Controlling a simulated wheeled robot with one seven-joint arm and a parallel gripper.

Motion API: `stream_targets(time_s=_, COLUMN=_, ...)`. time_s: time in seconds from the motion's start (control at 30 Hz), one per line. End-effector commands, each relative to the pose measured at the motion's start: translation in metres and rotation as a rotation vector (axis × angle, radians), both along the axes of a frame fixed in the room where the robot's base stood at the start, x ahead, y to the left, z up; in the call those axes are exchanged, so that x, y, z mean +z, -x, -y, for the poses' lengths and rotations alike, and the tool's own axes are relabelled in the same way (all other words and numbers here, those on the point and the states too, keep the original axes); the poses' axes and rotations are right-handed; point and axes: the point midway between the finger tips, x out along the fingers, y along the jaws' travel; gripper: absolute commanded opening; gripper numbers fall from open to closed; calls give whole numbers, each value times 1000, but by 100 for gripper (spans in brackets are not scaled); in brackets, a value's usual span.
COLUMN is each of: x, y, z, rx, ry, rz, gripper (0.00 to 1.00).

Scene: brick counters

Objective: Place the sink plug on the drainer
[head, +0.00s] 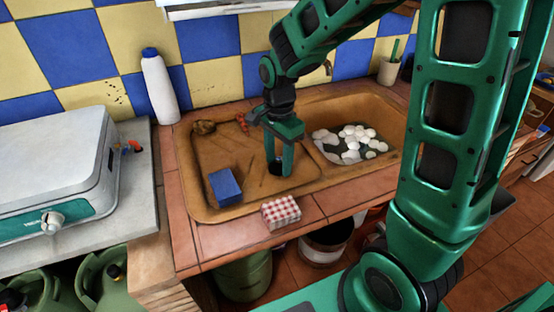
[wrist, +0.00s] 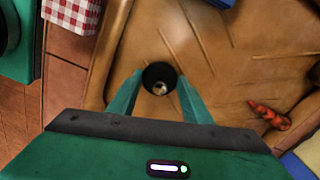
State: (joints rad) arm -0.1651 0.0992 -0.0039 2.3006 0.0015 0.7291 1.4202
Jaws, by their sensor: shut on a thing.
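The sink plug (wrist: 153,72) is a small dark round piece with a paler centre, held between my fingertips. It shows in the head view as a dark spot (head: 274,168) low between the fingers. My gripper (wrist: 160,79) is shut on it and points down. In the head view my gripper (head: 281,168) is over the right part of the brown drainer (head: 215,157), beside the basin. The drainer also shows in the wrist view (wrist: 215,62), with long grooves. I cannot tell whether the plug touches the drainer surface.
A blue block (head: 225,187) lies at the drainer's left front, and a red item (head: 242,122) at its back. The basin to the right holds suds and white dishes (head: 350,140). A red-checked box (head: 281,212) sits at the front edge. A white bottle (head: 159,88) stands behind left.

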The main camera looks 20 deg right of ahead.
Motion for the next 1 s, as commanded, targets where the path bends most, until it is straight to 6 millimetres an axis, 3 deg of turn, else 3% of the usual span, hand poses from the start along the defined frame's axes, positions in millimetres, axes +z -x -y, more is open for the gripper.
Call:
stream_targets(time_s=0.37, x=-5, y=0, z=1, rx=-2, ry=0, rz=1, gripper=22)
stream_targets(time_s=0.4, x=-5, y=0, z=1, rx=-2, ry=0, rz=1, gripper=47)
stream_targets(time_s=0.47, x=-5, y=0, z=1, rx=-2, ry=0, rz=1, gripper=61)
stream_targets(time_s=0.5, x=-5, y=0, z=1, rx=-2, ry=0, rz=1, gripper=64)
stream_targets(time_s=0.83, x=-2, y=0, z=1, rx=-2, ry=-1, rz=2, gripper=64)
stream_targets(time_s=1.0, x=18, y=-1, z=1, rx=-2, ry=-1, rz=5, gripper=64)
